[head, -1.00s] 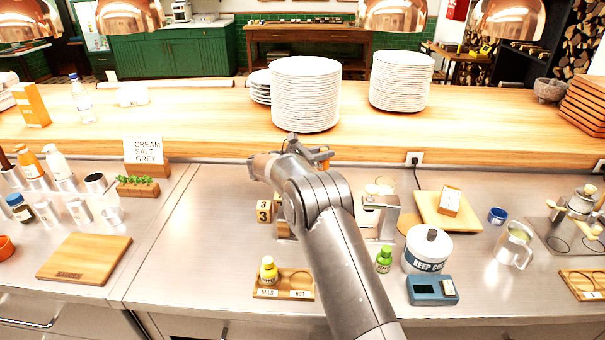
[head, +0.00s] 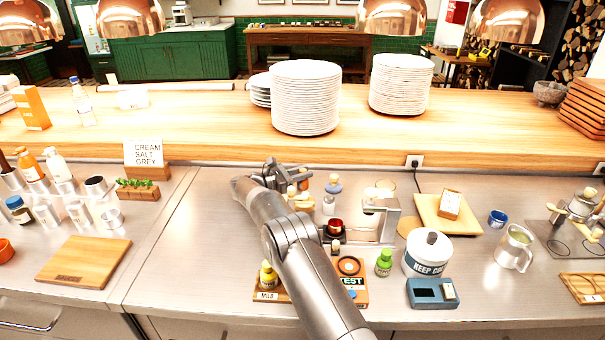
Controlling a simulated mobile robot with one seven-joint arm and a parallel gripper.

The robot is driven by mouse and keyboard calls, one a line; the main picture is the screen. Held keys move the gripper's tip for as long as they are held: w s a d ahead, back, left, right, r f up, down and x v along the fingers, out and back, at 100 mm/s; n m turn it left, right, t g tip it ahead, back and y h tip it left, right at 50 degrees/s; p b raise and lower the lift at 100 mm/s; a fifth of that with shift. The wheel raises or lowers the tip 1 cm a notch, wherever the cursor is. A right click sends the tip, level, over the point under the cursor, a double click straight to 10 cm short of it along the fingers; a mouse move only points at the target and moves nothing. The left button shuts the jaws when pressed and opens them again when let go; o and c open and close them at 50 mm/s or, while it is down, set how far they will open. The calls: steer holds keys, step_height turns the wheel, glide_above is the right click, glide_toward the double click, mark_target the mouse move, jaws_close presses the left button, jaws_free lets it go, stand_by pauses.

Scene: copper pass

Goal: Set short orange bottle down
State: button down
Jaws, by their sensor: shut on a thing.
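My gripper (head: 284,175) is over the back part of the steel counter, left of the grey stand. It is shut on a small orange-tan thing (head: 303,178), which I take for the short orange bottle. Most of it is hidden by the fingers, and I cannot tell whether it touches the counter. A wooden tray (head: 257,295) marked MILD stands at the front, partly hidden by my arm. A yellow bottle (head: 267,275) is on it.
A green bottle (head: 384,263), an orange TEST board (head: 360,299), a grey stand (head: 389,220) and a white pot (head: 427,255) stand to the right. Plate stacks (head: 305,98) are on the shelf behind. The steel counter left of my arm (head: 190,240) is clear.

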steer(key=c, duration=1.3)
jaws_free()
steer(key=shift+o, duration=0.2)
